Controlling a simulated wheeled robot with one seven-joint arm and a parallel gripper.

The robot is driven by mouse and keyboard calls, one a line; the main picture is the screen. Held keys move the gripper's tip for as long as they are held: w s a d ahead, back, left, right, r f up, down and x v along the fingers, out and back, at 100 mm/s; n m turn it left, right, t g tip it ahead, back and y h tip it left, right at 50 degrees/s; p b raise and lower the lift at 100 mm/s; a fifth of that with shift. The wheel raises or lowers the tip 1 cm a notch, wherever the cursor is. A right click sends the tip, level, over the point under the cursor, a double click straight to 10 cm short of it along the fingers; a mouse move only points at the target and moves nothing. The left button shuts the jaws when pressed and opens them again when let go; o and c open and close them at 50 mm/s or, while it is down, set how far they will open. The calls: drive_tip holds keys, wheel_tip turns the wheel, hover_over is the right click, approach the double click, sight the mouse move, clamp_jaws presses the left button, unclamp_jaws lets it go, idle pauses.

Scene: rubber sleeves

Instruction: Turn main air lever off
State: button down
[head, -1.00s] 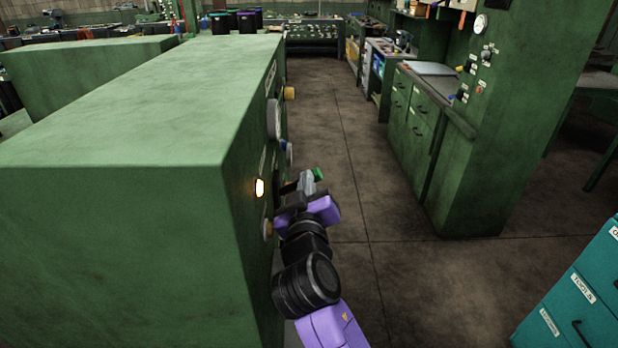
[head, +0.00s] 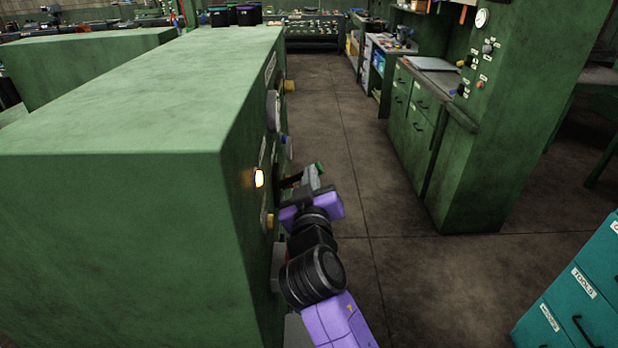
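The large green cabinet (head: 130,100) fills the left of the head view, and its controls stick out from its right-hand face. I see that face at a steep angle and cannot pick out the main air lever for sure. My gripper (head: 304,178) is close beside this face, past the lit yellow lamp (head: 258,178). A dark part and a grey part with a green tip show at its end. I cannot tell whether the fingers touch a control or hold anything.
The face also carries a round gauge (head: 273,111), a blue knob (head: 285,140) and yellow knobs (head: 289,86). A clear floor aisle (head: 335,120) runs to the right. Beyond it stand green drawers (head: 415,120) and a green control column (head: 500,130). Teal drawers (head: 580,300) are at lower right.

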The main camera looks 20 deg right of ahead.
wheel_tip(320, 180, down, 7)
drive_tip(key=d+m+b, duration=0.2)
drive_tip(key=m+b, duration=0.8)
drive_tip(key=b, duration=0.7)
drive_tip(key=shift+s, duration=0.25)
